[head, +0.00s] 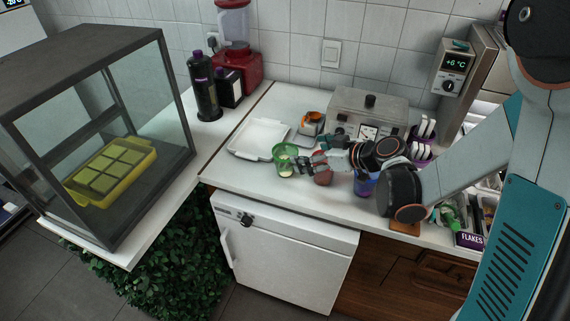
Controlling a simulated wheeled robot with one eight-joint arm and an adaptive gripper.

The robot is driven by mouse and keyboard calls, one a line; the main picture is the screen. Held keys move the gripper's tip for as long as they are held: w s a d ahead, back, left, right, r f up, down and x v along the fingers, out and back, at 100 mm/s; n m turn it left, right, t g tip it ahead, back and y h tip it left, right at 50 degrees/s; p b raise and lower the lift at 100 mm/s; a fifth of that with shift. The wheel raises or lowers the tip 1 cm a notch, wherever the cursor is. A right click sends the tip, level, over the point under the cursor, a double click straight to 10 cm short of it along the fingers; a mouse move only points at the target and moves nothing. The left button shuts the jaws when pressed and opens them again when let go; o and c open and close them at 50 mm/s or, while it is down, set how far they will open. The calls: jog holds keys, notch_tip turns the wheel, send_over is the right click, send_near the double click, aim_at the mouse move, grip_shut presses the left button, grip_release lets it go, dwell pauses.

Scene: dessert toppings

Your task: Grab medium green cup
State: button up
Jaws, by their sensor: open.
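The green cup (286,158) stands on the white counter near its front edge, to the right of a white tray. It is see-through, with something pale at its bottom. My gripper (299,164) is open, with its fingers just right of the cup and at about its height. I cannot tell whether the fingers touch or straddle the cup. A reddish cup (322,176) stands just right of the fingers, and a blue-purple cup (364,184) is under my wrist, partly hidden.
A white tray (244,146) lies left of the cups. A small appliance with an orange top (311,121) and a metal machine (368,108) stand behind. A glass case (176,100) with a yellow tray is at the left. Topping bins are at the right.

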aim_at(277, 151)
jog(key=b+x, duration=0.3)
jog(key=x, duration=0.7)
jog(key=shift+d+f, duration=0.1)
jog(key=shift+f, duration=0.05)
jog(key=c, duration=1.5)
